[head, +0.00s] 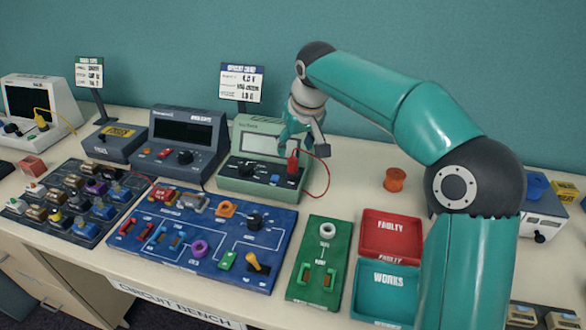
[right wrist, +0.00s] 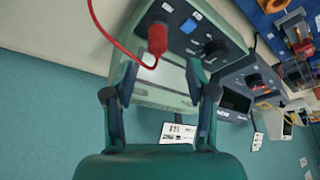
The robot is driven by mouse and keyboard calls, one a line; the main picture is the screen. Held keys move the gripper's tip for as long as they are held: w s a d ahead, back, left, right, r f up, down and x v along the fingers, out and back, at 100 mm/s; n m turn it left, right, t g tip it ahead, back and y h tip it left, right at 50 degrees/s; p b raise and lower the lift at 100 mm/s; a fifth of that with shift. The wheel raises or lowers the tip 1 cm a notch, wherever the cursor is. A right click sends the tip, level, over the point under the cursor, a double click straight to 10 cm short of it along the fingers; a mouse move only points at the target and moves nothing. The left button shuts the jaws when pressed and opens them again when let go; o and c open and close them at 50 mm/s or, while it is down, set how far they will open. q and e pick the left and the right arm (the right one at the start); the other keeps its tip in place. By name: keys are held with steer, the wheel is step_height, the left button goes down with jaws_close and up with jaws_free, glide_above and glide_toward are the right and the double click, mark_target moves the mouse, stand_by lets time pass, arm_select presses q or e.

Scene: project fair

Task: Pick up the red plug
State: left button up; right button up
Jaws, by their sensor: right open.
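The red plug (head: 292,163) stands on the front panel of the green meter (head: 244,186), at the panel's right side, with a red lead running from it. In the right wrist view the plug (right wrist: 157,39) is seen beyond the fingertips, nearer the left finger, and apart from both. My right gripper (head: 303,142) is open and empty, just above the plug in the head view. In the right wrist view the two fingers of the gripper (right wrist: 166,80) are spread, with the meter's face behind them. My left gripper is not in view.
A dark grey meter (head: 183,138) stands left of the green one. In front lie a blue circuit board (head: 200,262) and a green board (head: 303,284). Red (head: 390,231) and teal (head: 383,312) trays and an orange spool (head: 395,180) are to the right. Bare table lies right of the green meter.

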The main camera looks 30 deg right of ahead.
mark_target(293, 159)
steer(key=shift+s+x, duration=0.2)
steer(key=shift+x, duration=3.2)
steer(key=shift+d, duration=0.1)
jaws_close()
